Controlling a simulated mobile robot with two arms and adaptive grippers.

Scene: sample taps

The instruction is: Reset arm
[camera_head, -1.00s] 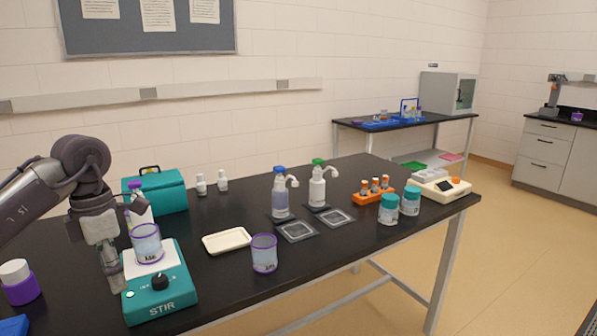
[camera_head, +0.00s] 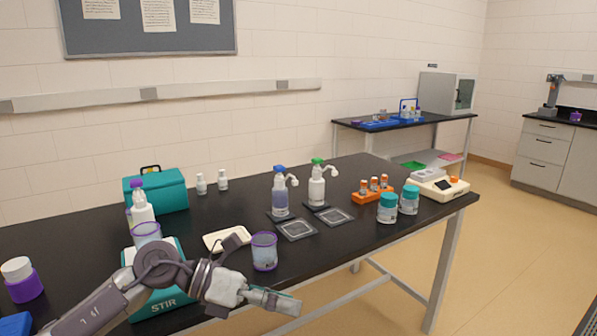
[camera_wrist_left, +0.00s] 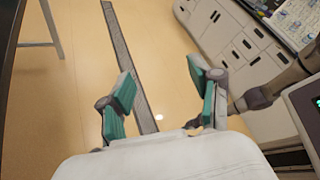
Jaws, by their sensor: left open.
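My left arm comes in from the lower left in the head view and crosses in front of the teal stirrer (camera_head: 163,303). My left gripper (camera_head: 290,303) is by the table's front edge, pointing right. In the left wrist view the left gripper (camera_wrist_left: 162,95) has its two teal-padded fingers apart with nothing between them, over the tan floor. A clear beaker with a purple rim (camera_head: 146,233) stands at the stirrer, partly hidden by my arm. Another purple-rimmed beaker (camera_head: 264,251) stands on the table behind the gripper. My right gripper is not identifiable in these views.
The black table (camera_head: 350,240) also holds a cream tray (camera_head: 222,241), two pump bottles (camera_head: 280,194) (camera_head: 317,186), teal-lidded jars (camera_head: 387,208), an orange rack (camera_head: 372,196) and a cream device (camera_head: 440,188). Floor beyond the table's front edge is open.

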